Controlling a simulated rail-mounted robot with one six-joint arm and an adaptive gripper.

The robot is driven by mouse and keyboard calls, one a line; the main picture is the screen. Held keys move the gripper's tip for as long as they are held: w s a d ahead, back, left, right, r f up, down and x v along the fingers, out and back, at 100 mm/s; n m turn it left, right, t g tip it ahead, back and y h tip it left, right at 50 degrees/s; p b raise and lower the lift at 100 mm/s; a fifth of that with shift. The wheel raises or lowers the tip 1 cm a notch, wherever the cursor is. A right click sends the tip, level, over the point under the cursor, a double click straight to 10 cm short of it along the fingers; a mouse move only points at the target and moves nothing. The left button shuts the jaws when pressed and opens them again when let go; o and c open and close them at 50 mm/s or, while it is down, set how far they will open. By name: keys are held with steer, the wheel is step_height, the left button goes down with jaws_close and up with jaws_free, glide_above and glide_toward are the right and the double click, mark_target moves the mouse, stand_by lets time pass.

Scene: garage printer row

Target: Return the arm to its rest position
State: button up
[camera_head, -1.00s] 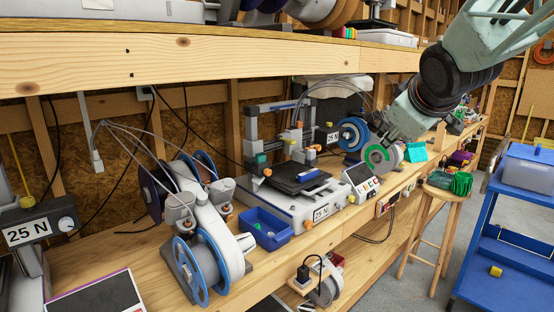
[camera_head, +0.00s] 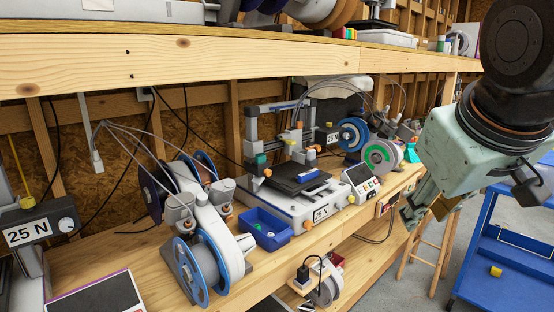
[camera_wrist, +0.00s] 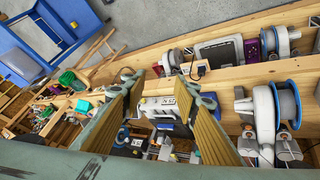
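My gripper (camera_head: 418,208) is at the right of the head view, in front of the bench edge, pointing down and to the left. Its base and my arm's dark wrist joint fill the upper right of that view. In the wrist view the two tan-padded fingers of my gripper (camera_wrist: 165,88) stand wide apart. Nothing is held between them. The printer marked 25 N (camera_wrist: 165,108) shows beyond the gap, on the bench.
The wooden bench (camera_head: 125,262) holds a printer (camera_head: 318,208), a blue bin (camera_head: 265,229) and spools (camera_head: 381,156). An upper shelf (camera_head: 230,60) runs above. A blue cart (camera_head: 485,250) and a wooden stool (camera_head: 440,262) stand at right. Some grey floor (camera_head: 415,298) is clear.

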steer(key=s+a+f+m+g, duration=0.1)
steer(key=s+a+f, duration=0.1)
steer(key=s, duration=0.7)
steer(key=s+a+f+m+g+y, duration=0.1)
steer(key=s+a+f, duration=0.2)
steer(key=s, duration=0.6)
steer(key=shift+s+a+f+g+y, duration=0.25)
steer(key=shift+s+f+g+y, duration=0.05)
steer(key=shift+s+g, duration=0.1)
steer(key=shift+w, duration=0.1)
